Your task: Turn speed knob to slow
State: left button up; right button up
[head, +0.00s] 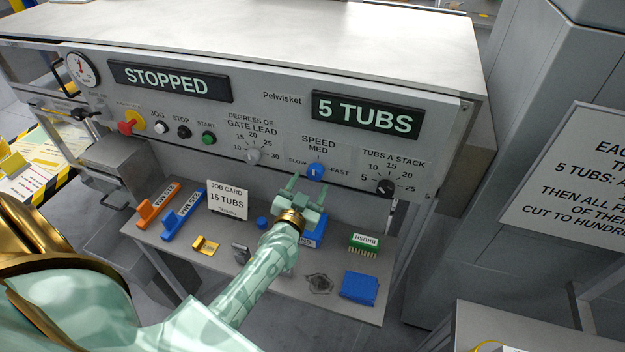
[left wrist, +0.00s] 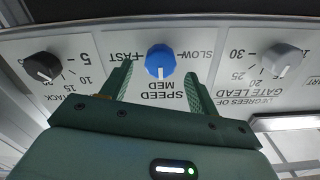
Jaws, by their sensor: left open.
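The blue speed knob (head: 316,172) is on the grey front panel, under the word SPEED, with SLOW on its left and FAST on its right. Its white pointer line is at MED. In the left wrist view the speed knob (left wrist: 160,60) appears upside down, between the two fingers. My left gripper (head: 307,185) is open, its fingers just short of the knob in the head view. In the left wrist view my left gripper (left wrist: 160,85) has one finger on each side of the knob, with gaps. My right gripper is not in view.
The grey gate lead knob (head: 253,156) and black tubs-a-stack knob (head: 385,187) flank the speed knob. The STOPPED display (head: 170,80) is above left.

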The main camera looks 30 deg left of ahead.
aim_at(313, 175)
pick_arm(q)
jog(key=shift+x, duration=1.55)
jog(key=c, duration=1)
jog(key=shift+o, duration=0.2)
